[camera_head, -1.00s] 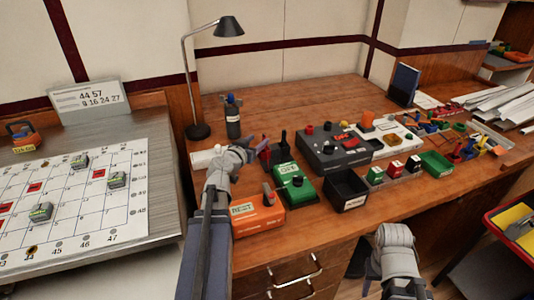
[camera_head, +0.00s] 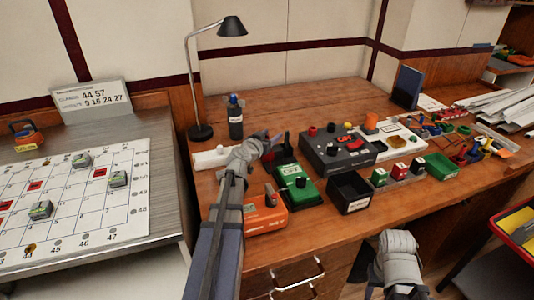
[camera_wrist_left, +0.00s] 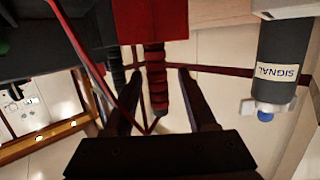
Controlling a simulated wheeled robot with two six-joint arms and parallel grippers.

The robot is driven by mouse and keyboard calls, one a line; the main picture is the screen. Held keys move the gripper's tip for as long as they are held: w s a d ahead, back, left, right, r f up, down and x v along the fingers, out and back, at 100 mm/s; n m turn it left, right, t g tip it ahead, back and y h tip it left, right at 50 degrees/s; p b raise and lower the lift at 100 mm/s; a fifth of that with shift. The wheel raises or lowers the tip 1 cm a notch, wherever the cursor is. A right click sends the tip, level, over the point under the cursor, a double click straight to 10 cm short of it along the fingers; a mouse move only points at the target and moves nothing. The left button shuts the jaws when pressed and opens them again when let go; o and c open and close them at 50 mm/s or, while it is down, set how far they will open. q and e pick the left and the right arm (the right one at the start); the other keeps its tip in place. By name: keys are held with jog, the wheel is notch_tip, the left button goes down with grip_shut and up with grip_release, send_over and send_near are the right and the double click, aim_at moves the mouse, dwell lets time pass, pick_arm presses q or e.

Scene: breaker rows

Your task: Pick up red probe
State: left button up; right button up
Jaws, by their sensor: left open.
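The red probe (camera_wrist_left: 155,80) hangs or stands with its ridged red grip between the two fingers of my left gripper in the left wrist view. The left gripper (camera_wrist_left: 160,76) is open, with a gap on each side of the grip. In the head view my left gripper (camera_head: 268,139) is over the table at the rear of the green box, and it hides most of the probe. A thin red cord runs past the fingers in the wrist view. My right arm (camera_head: 396,262) is low at the table's front edge; its finger state is unclear.
A dark bottle labelled SIGNAL (camera_wrist_left: 280,65) stands close by; it also shows in the head view (camera_head: 235,120). A green box (camera_head: 296,188), an orange box (camera_head: 266,215), a black bin (camera_head: 350,192) and a dark grey panel (camera_head: 325,158) crowd the table.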

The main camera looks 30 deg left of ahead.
pick_arm(q)
grip_shut()
dwell(0.5)
dwell(0.9)
